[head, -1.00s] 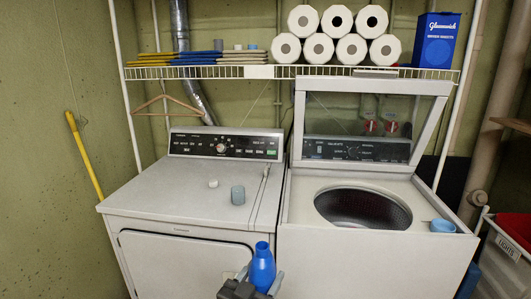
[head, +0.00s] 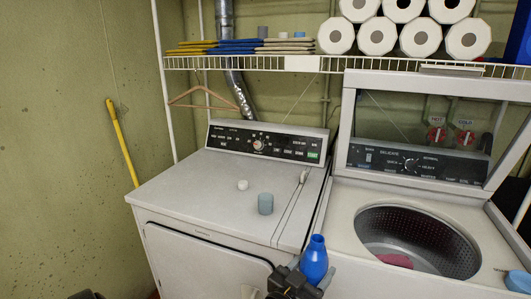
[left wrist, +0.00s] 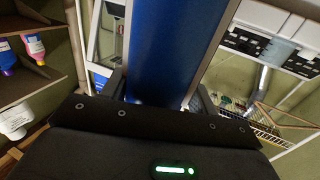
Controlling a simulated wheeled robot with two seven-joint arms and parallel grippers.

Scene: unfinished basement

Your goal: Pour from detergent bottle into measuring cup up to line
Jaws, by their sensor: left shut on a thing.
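A blue detergent bottle (head: 314,262) with a narrow neck stands upright in my left gripper (head: 305,281), low in the head view, in front of the gap between the two machines. The gripper is shut on it. In the left wrist view the blue bottle (left wrist: 165,50) fills the space between the fingers. A small grey-blue cup (head: 265,204) stands on the dryer top, apart from the bottle and farther back. A light blue cup (head: 518,280) sits at the washer's right edge. I cannot tell any fill line on either cup. My right gripper is not in view.
The dryer (head: 205,185) has a mostly clear top with a small white cap (head: 243,184). The washer (head: 345,230) has its lid up and its drum open, with reddish cloth inside. A wire shelf (head: 250,64) with paper rolls hangs above. A yellow pole leans at left.

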